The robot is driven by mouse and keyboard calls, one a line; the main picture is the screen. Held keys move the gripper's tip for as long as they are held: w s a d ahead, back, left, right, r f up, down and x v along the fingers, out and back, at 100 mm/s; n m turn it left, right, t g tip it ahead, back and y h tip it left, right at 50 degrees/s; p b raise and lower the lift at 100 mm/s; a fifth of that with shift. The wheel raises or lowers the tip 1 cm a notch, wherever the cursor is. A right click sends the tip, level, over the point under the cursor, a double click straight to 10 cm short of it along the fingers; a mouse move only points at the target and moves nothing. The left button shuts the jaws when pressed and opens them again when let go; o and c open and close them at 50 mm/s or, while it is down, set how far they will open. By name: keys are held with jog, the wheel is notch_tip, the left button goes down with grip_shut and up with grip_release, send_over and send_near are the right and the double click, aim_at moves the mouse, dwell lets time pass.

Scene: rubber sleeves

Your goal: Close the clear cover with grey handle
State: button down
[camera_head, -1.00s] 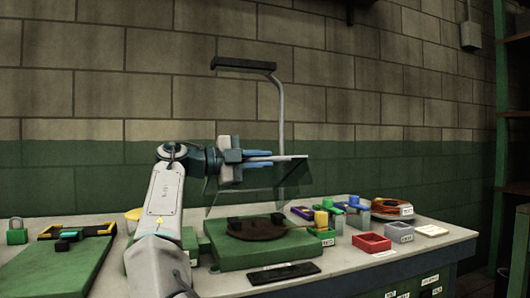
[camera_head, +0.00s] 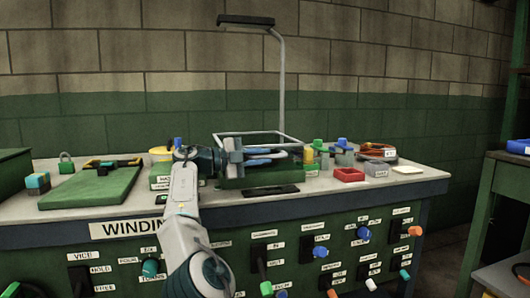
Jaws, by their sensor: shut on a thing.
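The clear cover (camera_head: 262,133) is a see-through lid with a pale grey rim. It lies low over the green base (camera_head: 262,180) on the bench, looking flat or nearly flat. I cannot tell whether its front edge touches the base. My gripper (camera_head: 268,156) is at the cover's front edge, its blue fingers shut on the grey handle, which the fingers largely hide. The brown disc seen on the base earlier is hidden now.
A flat black object (camera_head: 271,190) lies in front of the base. To the right are a red tray (camera_head: 349,175), a grey box (camera_head: 376,170) and small coloured pieces. A green board (camera_head: 90,187) lies left. A lamp post (camera_head: 282,90) stands behind.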

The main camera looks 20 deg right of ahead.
jog(key=shift+w+f, duration=0.1)
jog(key=shift+f, duration=0.55)
jog(key=c, duration=1.5)
grip_release()
jog(key=shift+f, duration=0.1)
jog(key=shift+o, duration=0.2)
jog(key=shift+a+r, duration=0.15)
jog(key=shift+r, duration=0.2)
jog(key=a+p, duration=0.2)
jog(key=a, duration=0.2)
jog(key=w+a+p, duration=0.1)
jog(key=a+p, duration=0.1)
jog(key=a, duration=0.2)
jog(key=w+a+p, duration=0.1)
jog(key=a+p, duration=0.1)
jog(key=a, duration=0.2)
jog(key=shift+r, duration=0.15)
jog(key=shift+w+a+f+p, duration=0.1)
jog(key=shift+a+f+p, duration=0.1)
jog(key=shift+a+p, duration=0.4)
jog(key=shift+a, duration=0.15)
